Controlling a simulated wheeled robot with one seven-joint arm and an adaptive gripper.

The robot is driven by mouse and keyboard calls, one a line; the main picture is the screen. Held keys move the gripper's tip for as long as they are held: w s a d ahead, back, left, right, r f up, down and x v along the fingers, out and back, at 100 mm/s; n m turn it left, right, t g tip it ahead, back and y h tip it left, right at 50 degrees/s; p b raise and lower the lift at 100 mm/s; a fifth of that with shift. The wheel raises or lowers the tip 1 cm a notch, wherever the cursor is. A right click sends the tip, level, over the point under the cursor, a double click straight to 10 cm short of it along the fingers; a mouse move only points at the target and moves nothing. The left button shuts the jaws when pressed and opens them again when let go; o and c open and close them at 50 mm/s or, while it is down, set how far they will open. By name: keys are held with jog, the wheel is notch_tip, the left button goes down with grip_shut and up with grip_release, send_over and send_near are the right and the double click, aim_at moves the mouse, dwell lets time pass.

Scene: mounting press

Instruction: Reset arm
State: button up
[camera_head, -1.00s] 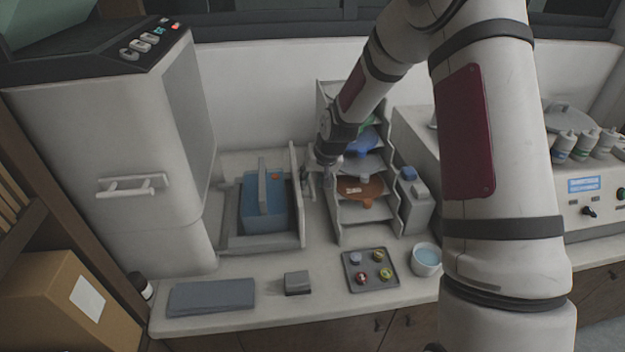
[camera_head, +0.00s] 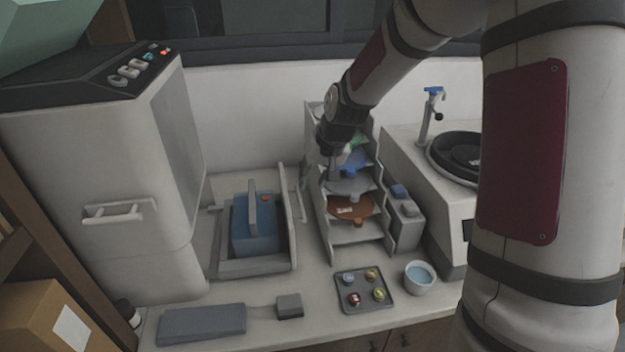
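My gripper (camera_head: 326,170) is at the upper left front of the shelf rack, at the end of my arm, which reaches in from the upper right. Its fingers are small and dark here, and I cannot tell whether they are open or shut. I see no object clearly held in it. The rack (camera_head: 357,236) holds an orange-brown disc (camera_head: 364,207), a grey one (camera_head: 345,187), a blue one (camera_head: 356,160) and a green one, partly hidden by the gripper.
A white press (camera_head: 95,190) with a handle stands at left. A blue block with a handle (camera_head: 254,236) sits in a grey frame. A tray (camera_head: 350,305) with small round pieces, a bowl (camera_head: 419,278), a grey block (camera_head: 289,306) and a grey pad (camera_head: 202,324) lie along the counter front. A polishing machine (camera_head: 452,235) stands at right.

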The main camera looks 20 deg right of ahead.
jog(key=s+a+r+n, duration=0.1)
jog(key=s+r, duration=0.4)
jog(key=s, duration=0.5)
jog(key=s+a+r, duration=0.2)
jog(key=s+r, duration=0.4)
jog(key=s, duration=0.4)
jog(key=s+a+r+n+h, duration=0.1)
jog(key=s+a+r, duration=0.1)
jog(key=s+r, duration=0.4)
jog(key=s, duration=0.5)
jog(key=shift+r+n+t, duration=0.25)
jog(key=shift+n+t, duration=0.05)
jog(key=shift+t, duration=0.1)
jog(key=shift+s, duration=0.1)
